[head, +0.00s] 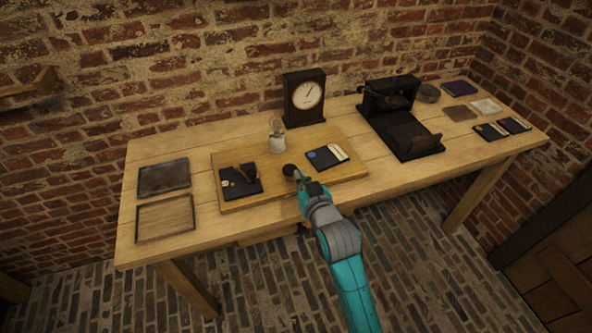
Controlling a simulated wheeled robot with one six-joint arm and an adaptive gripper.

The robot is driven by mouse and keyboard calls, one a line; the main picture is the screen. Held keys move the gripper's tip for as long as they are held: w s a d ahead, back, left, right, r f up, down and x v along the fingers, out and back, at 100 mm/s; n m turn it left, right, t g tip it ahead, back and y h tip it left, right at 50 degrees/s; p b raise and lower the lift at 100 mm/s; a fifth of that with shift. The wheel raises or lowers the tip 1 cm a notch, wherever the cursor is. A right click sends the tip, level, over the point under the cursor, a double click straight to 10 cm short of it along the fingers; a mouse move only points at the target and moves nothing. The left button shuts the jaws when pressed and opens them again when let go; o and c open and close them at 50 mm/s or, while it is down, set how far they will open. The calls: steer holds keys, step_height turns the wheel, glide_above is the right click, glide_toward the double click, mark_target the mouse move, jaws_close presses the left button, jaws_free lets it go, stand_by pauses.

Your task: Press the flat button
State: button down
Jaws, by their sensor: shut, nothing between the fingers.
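A small dark round disc (288,169), which looks like the flat button, sits near the middle of the wooden board (220,162) on the table. My gripper (298,175) is shut and empty, just to the right of the disc and at its near edge. My arm reaches in from the lower right. I cannot tell whether the fingertips touch the disc or hover above it.
On the board are a black block with a brown lever (228,190), a small glass bulb on a pale base (276,145) and a dark plate with a blue circle (322,160). A clock (291,99) and black machine (413,133) stand behind and right. Trays (163,178) lie left.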

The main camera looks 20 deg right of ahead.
steer(key=shift+v, duration=1.3)
stand_by(0.6)
steer(key=s+f, duration=0.5)
steer(key=s, duration=0.6)
steer(key=s+f, duration=0.4)
steer(key=s, duration=0.8)
steer(key=v, duration=2.2)
steer(key=shift+g, duration=0.3)
